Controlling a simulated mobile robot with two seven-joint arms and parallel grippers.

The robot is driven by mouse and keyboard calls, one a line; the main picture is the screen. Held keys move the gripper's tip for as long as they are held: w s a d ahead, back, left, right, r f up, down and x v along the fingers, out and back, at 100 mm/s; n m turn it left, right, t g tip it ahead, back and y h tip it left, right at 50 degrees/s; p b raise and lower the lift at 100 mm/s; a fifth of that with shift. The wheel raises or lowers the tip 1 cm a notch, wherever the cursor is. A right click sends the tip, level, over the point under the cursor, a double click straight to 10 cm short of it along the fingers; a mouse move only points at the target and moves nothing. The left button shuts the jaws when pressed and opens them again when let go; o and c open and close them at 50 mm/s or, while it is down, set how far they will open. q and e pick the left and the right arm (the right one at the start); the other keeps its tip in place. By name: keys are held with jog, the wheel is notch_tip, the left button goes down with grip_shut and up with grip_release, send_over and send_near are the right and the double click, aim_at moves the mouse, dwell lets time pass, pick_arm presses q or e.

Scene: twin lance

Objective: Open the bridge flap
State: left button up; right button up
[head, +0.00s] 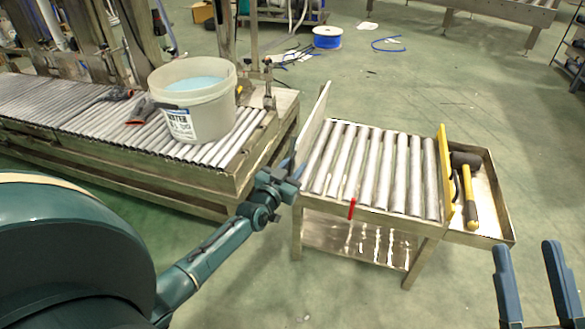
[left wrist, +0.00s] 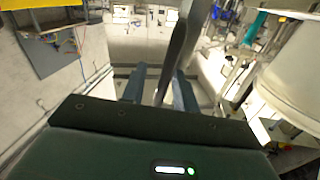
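The bridge flap (head: 313,125) is a pale metal plate at the left end of the small roller cart (head: 370,210). It stands up steeply, leaning a little to the right at its top. My left gripper (head: 291,166) is at the flap's near edge. In the left wrist view its fingers (left wrist: 160,90) stand apart with the dark, edge-on flap (left wrist: 181,45) between them. A gap shows beside the left finger; firm contact is not visible. My right gripper (head: 533,283) is open and empty at the lower right, away from the cart.
A roller conveyor (head: 60,110) lies left of the cart, carrying a white bucket (head: 195,98) and a dark tool (head: 143,110). A red lever (head: 351,208) is on the cart's front. A yellow plate (head: 444,165) and side tray with a mallet (head: 470,198) are at right. The floor in front is clear.

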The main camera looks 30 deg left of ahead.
pick_arm(q)
jog(key=c, duration=0.6)
jog(key=shift+d, duration=0.1)
grip_shut()
jog(key=shift+d, duration=0.1)
pick_arm(e)
jog(key=shift+w+a+f, duration=0.2)
jog(key=shift+w+a, duration=0.15)
jog(key=shift+w, duration=0.05)
pick_arm(q)
jog(key=shift+s+n+p, duration=0.1)
jog(key=shift+n+p, duration=0.2)
pick_arm(e)
jog(key=shift+w+m, duration=0.1)
jog(key=shift+m, duration=0.2)
